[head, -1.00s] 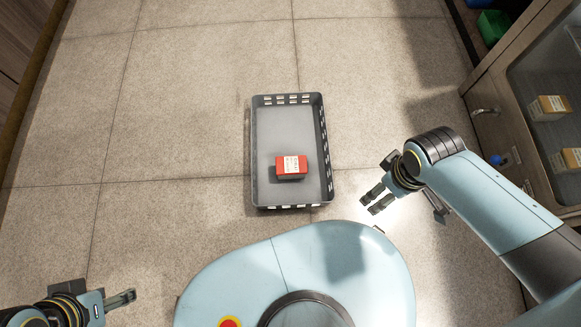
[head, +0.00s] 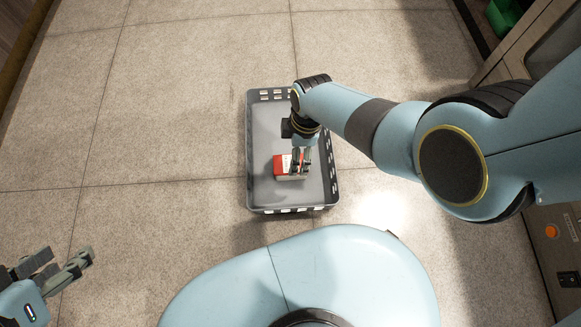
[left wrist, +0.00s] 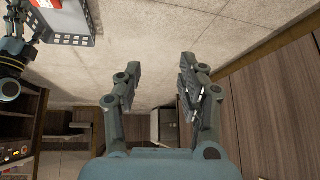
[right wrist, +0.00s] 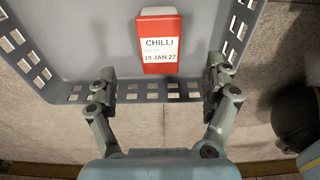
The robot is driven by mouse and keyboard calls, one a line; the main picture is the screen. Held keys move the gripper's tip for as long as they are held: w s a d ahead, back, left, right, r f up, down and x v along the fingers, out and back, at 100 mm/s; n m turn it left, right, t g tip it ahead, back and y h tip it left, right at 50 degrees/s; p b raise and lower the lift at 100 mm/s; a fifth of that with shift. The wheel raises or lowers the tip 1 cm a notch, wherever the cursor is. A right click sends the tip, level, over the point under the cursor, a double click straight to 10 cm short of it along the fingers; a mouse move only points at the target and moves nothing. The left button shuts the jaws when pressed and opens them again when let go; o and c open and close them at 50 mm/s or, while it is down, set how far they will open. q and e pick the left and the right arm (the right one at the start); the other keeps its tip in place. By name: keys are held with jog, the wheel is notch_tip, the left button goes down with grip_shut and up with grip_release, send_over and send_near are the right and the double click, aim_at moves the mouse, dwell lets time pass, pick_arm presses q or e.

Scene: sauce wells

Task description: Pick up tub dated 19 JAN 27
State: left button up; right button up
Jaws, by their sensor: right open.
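The red tub (head: 281,164) lies in the grey crate (head: 263,200). In the right wrist view the tub (right wrist: 153,62) shows a white label reading CHILLI and 19 JAN 27. My right gripper (head: 300,163) is over the crate, overlapping the tub in the head view and partly hiding it. In the right wrist view this gripper (right wrist: 160,80) has its fingers spread wide, with the tub ahead between them and not gripped. My left gripper (head: 80,262) is far from the crate at the lower left. Its fingers (left wrist: 158,68) are apart and empty in the left wrist view.
The crate has slotted walls (right wrist: 165,92) and stands on the tiled floor (head: 180,120). The rest of its base is clear. A cabinet (head: 555,235) stands at the right, with a green object (head: 503,16) at the upper right. Wooden cupboards (left wrist: 270,110) show in the left wrist view.

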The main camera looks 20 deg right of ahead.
aim_at(281, 162)
jog(key=shift+a+f+b, duration=0.15)
jog(key=shift+f+b, duration=0.35)
jog(key=shift+f, duration=0.45)
jog(key=shift+a+f+b, duration=0.1)
jog(key=shift+f+b, duration=0.55)
jog(key=shift+f, duration=0.2)
pick_arm(q)
jog(key=f+t, duration=0.1)
jog(key=t, duration=0.1)
jog(key=f+t, duration=0.1)
jog(key=f, duration=0.1)
jog(key=shift+s+d+f+t, duration=0.1)
jog(key=shift+s+d+t, duration=0.1)
jog(key=shift+s+t, duration=0.2)
pick_arm(e)
jog(key=shift+f, duration=0.2)
